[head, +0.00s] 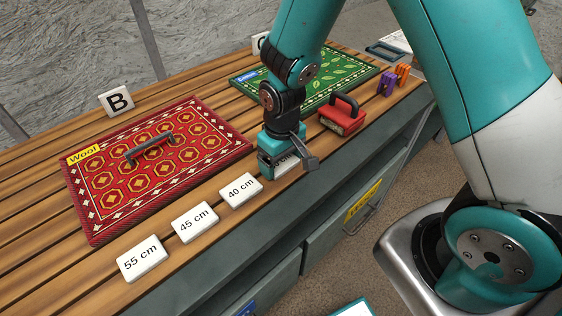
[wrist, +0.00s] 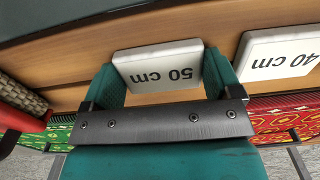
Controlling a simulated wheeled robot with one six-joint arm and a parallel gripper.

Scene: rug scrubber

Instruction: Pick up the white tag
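A white tag marked "50 cm" (wrist: 158,66) lies on the wooden table top between the two teal fingers of my gripper (wrist: 163,82) in the wrist view. The fingers stand wide apart, one on each side of it; whether they touch its edges I cannot tell. In the head view my gripper (head: 277,167) is low at the table's front edge and hides most of this tag (head: 288,163). Other white tags lie in a row to its left: "40 cm" (head: 241,190), "45 cm" (head: 195,222) and "55 cm" (head: 142,258). "40 cm" also shows in the wrist view (wrist: 280,54).
A red rug (head: 215,150) with a dark handle and a green rug (head: 340,72) lie on the table. A red scrubber (head: 341,114) stands just right of my gripper. Purple and orange clips (head: 392,80) lie farther right.

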